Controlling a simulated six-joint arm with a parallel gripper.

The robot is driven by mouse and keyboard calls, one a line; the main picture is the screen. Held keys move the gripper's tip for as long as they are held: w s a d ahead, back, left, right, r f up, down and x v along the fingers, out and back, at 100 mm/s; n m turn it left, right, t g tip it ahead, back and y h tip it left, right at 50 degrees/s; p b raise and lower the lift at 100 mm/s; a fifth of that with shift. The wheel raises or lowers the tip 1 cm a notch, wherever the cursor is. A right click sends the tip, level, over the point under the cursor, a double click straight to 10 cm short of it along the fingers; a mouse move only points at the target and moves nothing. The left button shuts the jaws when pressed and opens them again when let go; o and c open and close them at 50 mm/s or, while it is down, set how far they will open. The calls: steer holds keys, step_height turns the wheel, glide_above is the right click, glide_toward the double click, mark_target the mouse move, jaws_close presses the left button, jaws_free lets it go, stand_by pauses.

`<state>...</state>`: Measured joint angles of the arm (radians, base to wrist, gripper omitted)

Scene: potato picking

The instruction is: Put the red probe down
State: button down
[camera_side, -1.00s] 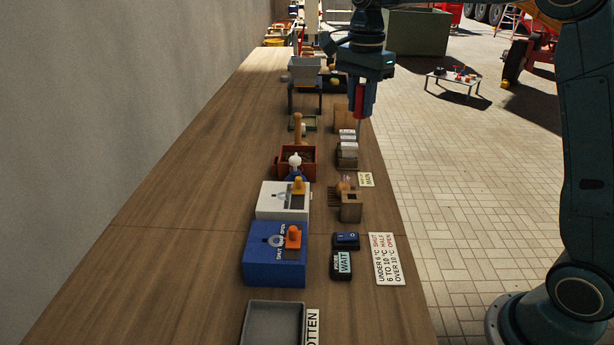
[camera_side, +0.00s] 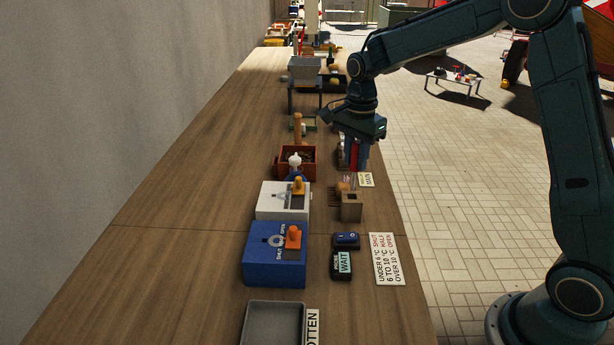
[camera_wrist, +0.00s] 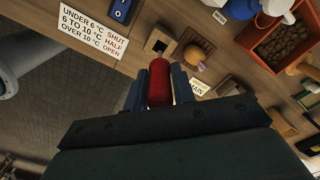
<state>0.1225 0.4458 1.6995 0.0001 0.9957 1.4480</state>
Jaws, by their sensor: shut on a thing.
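My gripper (camera_side: 354,157) is shut on the red probe (camera_side: 355,154), with the probe's thin tip pointing down, above the right side of the bench. In the wrist view the red probe (camera_wrist: 159,84) stands between the two blue fingers of my gripper (camera_wrist: 160,88). A small wooden block with a dark opening in its top (camera_side: 351,208) stands nearer the camera than the gripper. The block also shows in the wrist view (camera_wrist: 159,41), beyond the probe's tip. The probe appears apart from the block.
A red crate (camera_side: 310,163), a white box (camera_side: 271,205) and a blue box (camera_side: 262,270) stand to the left. A temperature sign (camera_side: 388,258) lies near the right edge. The left bench is clear.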

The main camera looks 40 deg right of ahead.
mark_target(357, 142)
steer(key=shift+f, duration=3.5)
steer(key=shift+f, duration=0.45)
steer(key=c, duration=1.2)
jaws_free()
steer(key=shift+o, duration=0.2)
step_height(357, 142, up, 12)
steer(key=shift+r, duration=0.5)
steer(key=shift+s, duration=0.1)
